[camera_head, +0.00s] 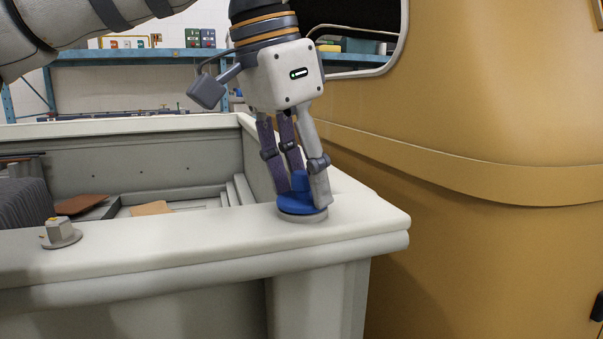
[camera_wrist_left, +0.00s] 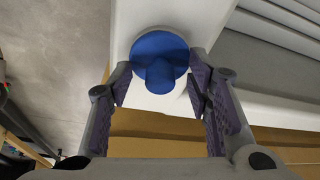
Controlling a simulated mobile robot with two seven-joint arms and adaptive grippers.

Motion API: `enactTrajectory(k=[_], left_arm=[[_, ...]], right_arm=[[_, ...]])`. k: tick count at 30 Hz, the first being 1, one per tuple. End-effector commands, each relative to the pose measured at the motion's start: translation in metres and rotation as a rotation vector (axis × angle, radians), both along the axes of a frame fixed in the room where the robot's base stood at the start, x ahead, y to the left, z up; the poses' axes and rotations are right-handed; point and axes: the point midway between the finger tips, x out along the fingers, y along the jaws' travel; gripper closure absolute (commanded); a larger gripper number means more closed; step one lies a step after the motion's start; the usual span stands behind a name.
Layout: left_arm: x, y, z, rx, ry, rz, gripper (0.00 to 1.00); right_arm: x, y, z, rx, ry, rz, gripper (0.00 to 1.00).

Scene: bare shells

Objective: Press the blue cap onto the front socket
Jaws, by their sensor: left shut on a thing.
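The blue cap (camera_head: 293,206) is a round disc with a raised grip on top. It rests level over the front socket (camera_head: 303,217), a low grey ring on the pale rim near its right corner; the cap hides most of the ring. I cannot tell how deep the cap sits. My left gripper (camera_head: 304,193) points down from above and is shut on the cap. The left wrist view shows the cap (camera_wrist_left: 160,50) from above, with the fingers on either side (camera_wrist_left: 160,82). My right gripper is in neither view.
The pale bin-like bed rim (camera_head: 170,245) carries a grey hex-topped fitting (camera_head: 60,235) at left. Brown flat pieces (camera_head: 82,204) lie inside the bed. A yellow vehicle body (camera_head: 490,120) stands close on the right. A blue shelf (camera_head: 130,56) is behind.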

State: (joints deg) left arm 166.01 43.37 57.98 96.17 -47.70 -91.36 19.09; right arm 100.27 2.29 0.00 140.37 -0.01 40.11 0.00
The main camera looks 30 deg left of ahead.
Motion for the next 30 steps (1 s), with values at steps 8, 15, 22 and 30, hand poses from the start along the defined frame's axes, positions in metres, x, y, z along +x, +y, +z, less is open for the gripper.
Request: enactTrajectory(k=[8, 15, 22, 30], left_arm=[[0.0002, 0.0001, -0.0003, 0.0, 0.001, 0.001, 0.41], [0.0002, 0.0001, -0.0003, 0.0, 0.001, 0.001, 0.31], [0.0002, 0.0002, -0.0003, 0.0, 0.001, 0.001, 0.11], [0.0003, 0.0002, 0.0018, 0.0, 0.001, 0.001, 0.11]], right_arm=[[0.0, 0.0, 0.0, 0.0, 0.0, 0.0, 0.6], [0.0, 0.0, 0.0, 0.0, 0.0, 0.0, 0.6], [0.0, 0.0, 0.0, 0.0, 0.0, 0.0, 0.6], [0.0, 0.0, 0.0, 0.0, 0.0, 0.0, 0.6]])
